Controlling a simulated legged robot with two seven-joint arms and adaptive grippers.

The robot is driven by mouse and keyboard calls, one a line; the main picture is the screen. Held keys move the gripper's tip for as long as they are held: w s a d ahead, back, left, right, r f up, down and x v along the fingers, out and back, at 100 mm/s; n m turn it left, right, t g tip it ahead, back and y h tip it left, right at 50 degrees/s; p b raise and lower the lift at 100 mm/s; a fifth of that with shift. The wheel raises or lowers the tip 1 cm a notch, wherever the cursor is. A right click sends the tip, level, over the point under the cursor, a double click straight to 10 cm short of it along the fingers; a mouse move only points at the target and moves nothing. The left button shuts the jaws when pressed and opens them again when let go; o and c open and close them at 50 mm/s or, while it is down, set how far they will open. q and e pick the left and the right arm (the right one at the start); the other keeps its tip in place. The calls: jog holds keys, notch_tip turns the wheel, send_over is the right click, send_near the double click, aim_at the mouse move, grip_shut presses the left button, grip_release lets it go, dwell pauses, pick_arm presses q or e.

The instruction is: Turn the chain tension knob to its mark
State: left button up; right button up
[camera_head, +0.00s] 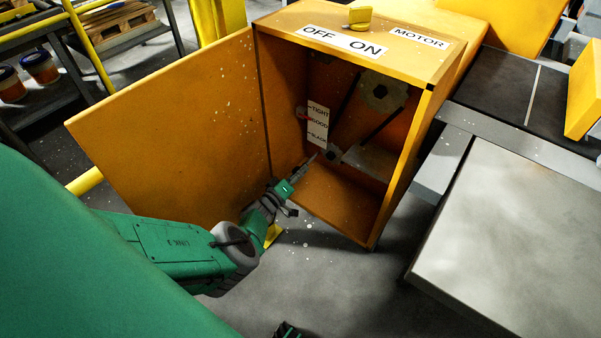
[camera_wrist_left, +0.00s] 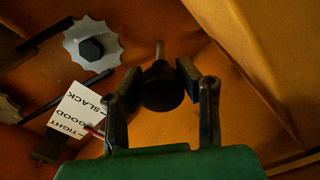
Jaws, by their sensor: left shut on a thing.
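The chain tension knob (camera_wrist_left: 163,88) is dark and round, on a pale shaft, in the left wrist view. My left gripper (camera_head: 312,160) reaches into the open orange cabinet. In its wrist view my left gripper (camera_wrist_left: 163,80) has one finger on each side of the knob and is shut on it. In the head view the gripper hides the knob. A white scale (camera_head: 317,124) reads TIGHT, GOOD, SLACK, and it also shows upside down in the wrist view (camera_wrist_left: 80,112). A red pointer (camera_head: 301,113) is at its edge, near TIGHT and GOOD; its exact reading is unclear.
The cabinet door (camera_head: 170,130) stands open to the left. The cabinet's right wall (camera_head: 413,150) bounds the space. Toothed wheels (camera_wrist_left: 92,47) and dark chain runs are behind the scale. A grey surface (camera_head: 510,230) is at right.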

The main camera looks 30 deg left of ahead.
pick_arm(q)
jog(key=shift+s+a+f+n, duration=0.2)
jog(key=shift+s+a+n, duration=0.05)
jog(key=shift+a+n, duration=0.1)
jog(key=o, duration=1.3)
jog(key=shift+c, duration=0.2)
jog(key=shift+w, duration=0.1)
jog(key=shift+d, duration=0.1)
jog(key=s+a, duration=0.1)
jog(key=s, duration=1.1)
